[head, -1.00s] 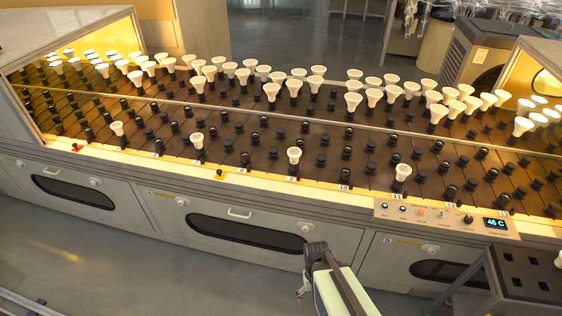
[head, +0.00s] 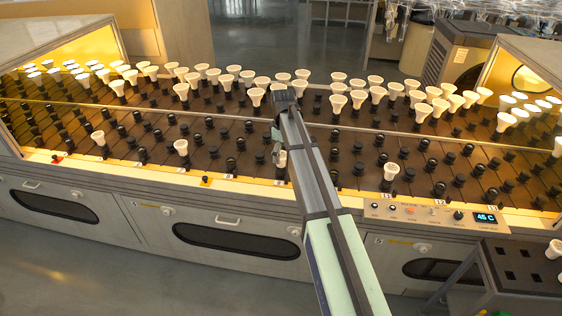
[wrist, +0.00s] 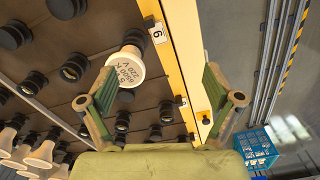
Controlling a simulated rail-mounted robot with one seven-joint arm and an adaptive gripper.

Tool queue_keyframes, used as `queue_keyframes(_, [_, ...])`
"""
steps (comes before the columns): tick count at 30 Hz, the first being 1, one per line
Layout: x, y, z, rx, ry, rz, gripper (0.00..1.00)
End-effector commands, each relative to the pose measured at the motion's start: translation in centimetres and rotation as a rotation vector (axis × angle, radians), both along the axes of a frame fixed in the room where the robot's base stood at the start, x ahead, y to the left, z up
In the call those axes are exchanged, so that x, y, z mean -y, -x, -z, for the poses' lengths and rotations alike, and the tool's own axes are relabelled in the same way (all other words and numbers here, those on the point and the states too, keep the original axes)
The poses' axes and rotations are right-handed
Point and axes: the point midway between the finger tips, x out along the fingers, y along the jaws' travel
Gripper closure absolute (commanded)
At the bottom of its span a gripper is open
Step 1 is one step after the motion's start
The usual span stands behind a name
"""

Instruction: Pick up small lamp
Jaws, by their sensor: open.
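Several small white lamps stand upright in black sockets on the bench. In the front rows, one lamp (head: 98,137) is at the left, another (head: 181,147) left of centre and a third (head: 390,171) at the right. A fourth lamp (head: 281,158) is partly hidden beside my arm. In the wrist view a lamp marked "6500 K 220 V" (wrist: 125,70) stands near label 9, close to the left finger. My gripper (wrist: 158,76) is open and empty. In the head view, my gripper (head: 279,128) reaches over the bench, its fingertips unclear.
Dense rows of lamps (head: 255,95) fill the back of the bench. Empty black sockets (head: 230,164) surround the front lamps. A yellow front strip (wrist: 178,70) and control panel (head: 430,212) edge the bench. A dark rack (head: 520,270) stands at the lower right.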

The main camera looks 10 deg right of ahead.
Motion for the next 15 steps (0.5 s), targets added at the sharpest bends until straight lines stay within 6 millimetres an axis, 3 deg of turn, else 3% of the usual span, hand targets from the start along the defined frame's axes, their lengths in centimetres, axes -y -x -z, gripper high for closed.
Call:
queue_keyframes(1, [-0.1,-2.8,-2.7,0.004,0.000,-0.057,0.10])
queue_keyframes(3, [-0.1,-4.5,-5.5,0.002,0.001,-0.130,0.10])
queue_keyframes(7, [-0.2,-6.1,-9.0,-0.001,0.000,-0.222,0.10])
queue_keyframes(11, [-0.2,-6.5,-9.8,-0.004,0.000,-0.260,0.10])
queue_keyframes(15, [-0.2,-6.3,-8.2,-0.006,0.000,-0.263,0.10])
